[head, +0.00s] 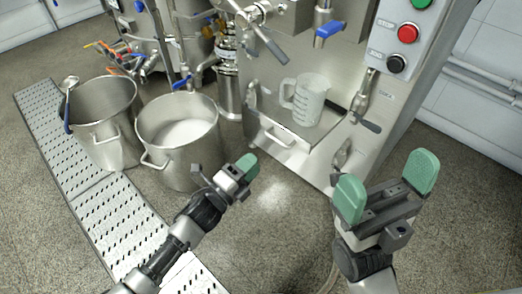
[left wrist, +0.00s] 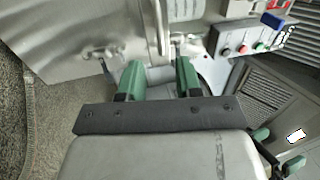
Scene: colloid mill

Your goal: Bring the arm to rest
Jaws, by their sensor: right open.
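My left gripper (head: 245,168) is over the floor in front of the machine, to the right of the white-filled pot. In the left wrist view its two green fingers (left wrist: 161,75) stand apart with nothing held between them. My right gripper (head: 387,187) is at the right, in front of the machine, with its green fingers wide apart and empty. Both grippers appear clear of the machine's front.
The steel machine (head: 272,90) has a shelf bearing a measuring jug (head: 309,101), and red and black buttons (head: 408,34). Two steel pots, one empty (head: 104,105) and one with white contents (head: 179,150), stand near a perforated floor strip (head: 110,215).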

